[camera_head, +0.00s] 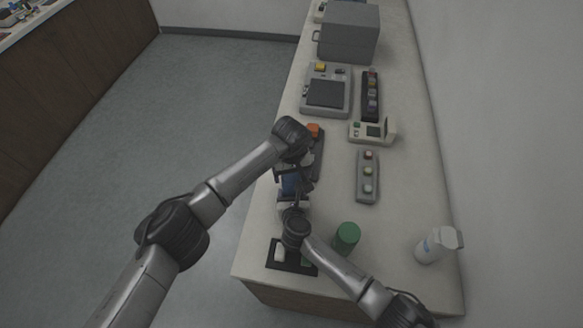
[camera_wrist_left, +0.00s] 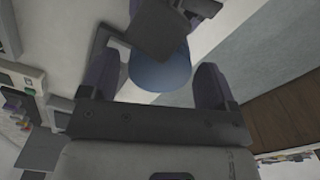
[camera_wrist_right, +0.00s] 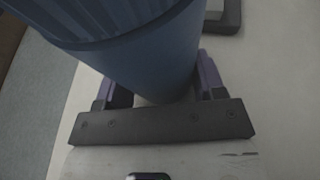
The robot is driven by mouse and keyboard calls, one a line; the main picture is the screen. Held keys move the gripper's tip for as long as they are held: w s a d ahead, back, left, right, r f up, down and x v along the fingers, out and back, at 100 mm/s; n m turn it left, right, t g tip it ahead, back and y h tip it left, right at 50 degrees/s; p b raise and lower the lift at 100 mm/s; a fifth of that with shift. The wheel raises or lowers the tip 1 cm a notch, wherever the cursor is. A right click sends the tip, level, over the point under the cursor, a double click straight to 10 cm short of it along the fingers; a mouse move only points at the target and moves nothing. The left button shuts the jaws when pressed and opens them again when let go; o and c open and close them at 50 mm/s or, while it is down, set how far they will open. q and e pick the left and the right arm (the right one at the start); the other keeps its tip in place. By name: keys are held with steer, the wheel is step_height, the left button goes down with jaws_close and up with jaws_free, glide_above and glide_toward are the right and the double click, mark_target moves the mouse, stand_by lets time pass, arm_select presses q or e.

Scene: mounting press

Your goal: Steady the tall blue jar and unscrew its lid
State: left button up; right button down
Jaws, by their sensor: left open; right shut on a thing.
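The tall blue jar (camera_head: 291,184) stands near the left edge of the bench, partly hidden by both grippers in the head view. My right gripper (camera_head: 294,203) is shut on the jar's body; the right wrist view shows the blue body (camera_wrist_right: 165,60) between the fingers, with a wider ribbed lid (camera_wrist_right: 85,18) above. My left gripper (camera_head: 293,172) is at the jar's top, pointing down. In the left wrist view its fingers are open on either side of the blue round top (camera_wrist_left: 160,75), with gaps showing. Dark parts hide some of that top.
A green jar (camera_head: 347,238) and a white bottle (camera_head: 436,245) stand to the right. A black tray (camera_head: 272,264) lies at the front left. A button box (camera_head: 367,176), a small device (camera_head: 372,131) and a grey machine (camera_head: 327,91) sit farther back.

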arm_select(q)
steer(key=c, duration=0.9)
steer(key=n, duration=0.5)
steer(key=shift+c, duration=0.2)
steer(key=n, duration=0.5)
steer(key=o, duration=1)
